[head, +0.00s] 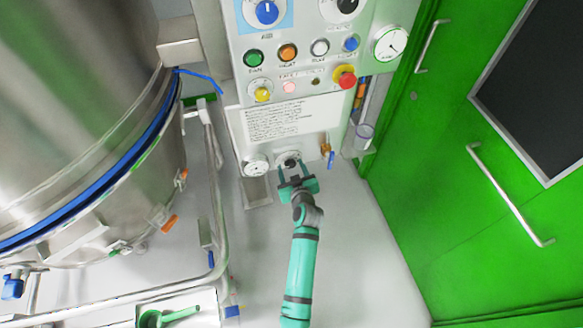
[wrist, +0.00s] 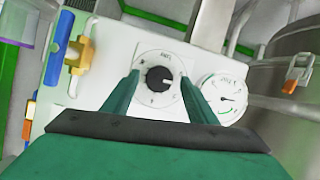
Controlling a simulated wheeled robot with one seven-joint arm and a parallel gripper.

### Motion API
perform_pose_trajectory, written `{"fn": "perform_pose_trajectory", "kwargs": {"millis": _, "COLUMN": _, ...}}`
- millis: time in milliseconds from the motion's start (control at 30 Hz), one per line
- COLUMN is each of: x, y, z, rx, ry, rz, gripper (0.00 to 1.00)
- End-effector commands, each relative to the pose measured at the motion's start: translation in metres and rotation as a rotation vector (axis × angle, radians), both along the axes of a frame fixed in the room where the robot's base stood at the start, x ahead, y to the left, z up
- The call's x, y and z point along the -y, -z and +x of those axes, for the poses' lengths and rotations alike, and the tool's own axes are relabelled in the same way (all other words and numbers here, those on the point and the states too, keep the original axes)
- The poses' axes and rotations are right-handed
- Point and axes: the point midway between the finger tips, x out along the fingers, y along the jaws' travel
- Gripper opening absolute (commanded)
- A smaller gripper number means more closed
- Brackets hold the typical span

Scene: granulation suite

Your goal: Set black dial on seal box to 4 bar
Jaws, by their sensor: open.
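The black dial (wrist: 158,79) sits on a round white scale on the front of the seal box (wrist: 110,45). In the head view the dial (head: 290,161) is low on the wall panel, just beyond my gripper. My gripper (head: 293,172) is open. In the wrist view its two green fingers (wrist: 160,90) stand on either side of the dial, apart from the knob. The scale's marks are too small to read. A round white gauge (wrist: 224,98) is right of the dial in the wrist view; this gauge (head: 256,165) is left of it in the head view.
A valve with a blue handle (wrist: 60,47) and brass body is left of the dial in the wrist view. A control panel (head: 300,60) with buttons and a red emergency stop (head: 345,78) is above. A steel vessel (head: 75,110) stands left, green doors (head: 480,150) right.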

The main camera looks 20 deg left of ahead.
Motion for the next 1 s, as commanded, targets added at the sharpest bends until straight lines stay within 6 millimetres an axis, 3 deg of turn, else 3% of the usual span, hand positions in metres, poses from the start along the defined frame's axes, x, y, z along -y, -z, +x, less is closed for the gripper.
{"fn": "perform_pose_trajectory", "kwargs": {"millis": 367, "x": -0.0012, "y": 0.0016, "z": 0.0045, "rx": 0.001, "ry": 0.002, "rz": 0.000, "gripper": 0.53}}
{"fn": "perform_pose_trajectory", "kwargs": {"millis": 533, "x": -0.0009, "y": 0.0017, "z": 0.0045, "rx": 0.001, "ry": 0.003, "rz": 0.000, "gripper": 0.12}}
{"fn": "perform_pose_trajectory", "kwargs": {"millis": 1000, "x": -0.0001, "y": 0.0019, "z": 0.0050, "rx": -0.048, "ry": 0.002, "rz": 0.069, "gripper": 0.12}}
